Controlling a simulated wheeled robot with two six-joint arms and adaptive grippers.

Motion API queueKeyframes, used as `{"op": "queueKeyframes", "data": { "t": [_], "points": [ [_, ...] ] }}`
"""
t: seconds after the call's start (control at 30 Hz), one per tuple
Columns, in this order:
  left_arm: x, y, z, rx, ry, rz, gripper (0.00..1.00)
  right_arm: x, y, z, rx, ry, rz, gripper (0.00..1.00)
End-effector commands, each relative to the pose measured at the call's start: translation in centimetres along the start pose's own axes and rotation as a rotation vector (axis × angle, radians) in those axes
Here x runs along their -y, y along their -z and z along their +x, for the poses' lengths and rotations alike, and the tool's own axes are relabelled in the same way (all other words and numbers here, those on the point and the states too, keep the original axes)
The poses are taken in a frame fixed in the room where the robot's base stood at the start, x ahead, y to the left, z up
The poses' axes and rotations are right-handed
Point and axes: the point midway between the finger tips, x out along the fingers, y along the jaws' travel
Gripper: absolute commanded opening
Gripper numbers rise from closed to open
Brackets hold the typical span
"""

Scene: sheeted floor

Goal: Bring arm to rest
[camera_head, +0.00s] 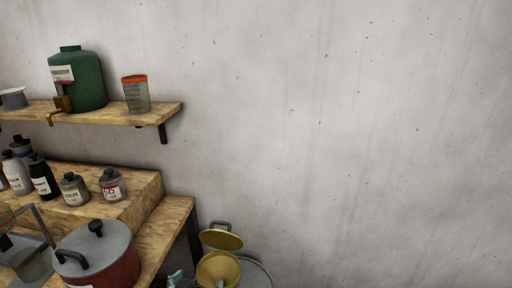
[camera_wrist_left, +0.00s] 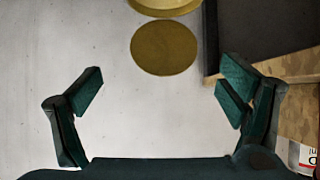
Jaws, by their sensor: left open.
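My left gripper (camera_head: 197,283) barely shows at the bottom edge of the head view, in front of a yellow pan. In the left wrist view my left gripper (camera_wrist_left: 163,90) has its two green fingers spread wide, with nothing between them. A flat yellow disc (camera_wrist_left: 164,48) and part of a yellow round vessel (camera_wrist_left: 165,7) lie beyond the fingertips there. Most of the left arm is out of the head view. My right gripper is in neither view.
A wooden counter (camera_head: 168,232) with a red pot (camera_head: 110,268) and several bottles stands at left. Above it, a shelf (camera_head: 105,112) bears a green dispenser (camera_head: 78,80) and a jar (camera_head: 136,96). A yellow lid (camera_head: 221,239) and yellow pan (camera_head: 217,269) are beside the counter. The right side shows bare wall.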

Motion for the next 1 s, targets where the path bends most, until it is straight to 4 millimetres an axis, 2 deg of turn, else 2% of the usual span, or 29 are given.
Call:
{"op": "queueKeyframes", "data": {
  "t": [0.17, 0.37, 0.5, 0.7, 0.97, 1.0],
  "points": [
    [0.8, -3.0, -1.8, 0.072, 0.013, -0.002, 0.89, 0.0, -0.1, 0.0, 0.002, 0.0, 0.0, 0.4],
    [2.0, -7.9, -5.5, 0.196, 0.037, -0.003, 0.89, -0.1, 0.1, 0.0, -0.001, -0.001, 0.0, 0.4],
    [2.9, -11.7, -9.3, 0.305, 0.057, -0.003, 0.89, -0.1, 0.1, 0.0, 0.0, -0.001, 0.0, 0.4],
    [3.7, -16.4, -15.4, 0.461, 0.086, -0.001, 0.89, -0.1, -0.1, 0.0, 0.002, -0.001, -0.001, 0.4],
    [4.2, -20.9, -24.2, 0.659, 0.123, 0.007, 0.89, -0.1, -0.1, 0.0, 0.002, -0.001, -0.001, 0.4],
    [4.3, -21.8, -23.2, 0.67, 0.124, 0.003, 0.89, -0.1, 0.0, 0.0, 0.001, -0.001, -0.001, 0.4]
  ]
}}
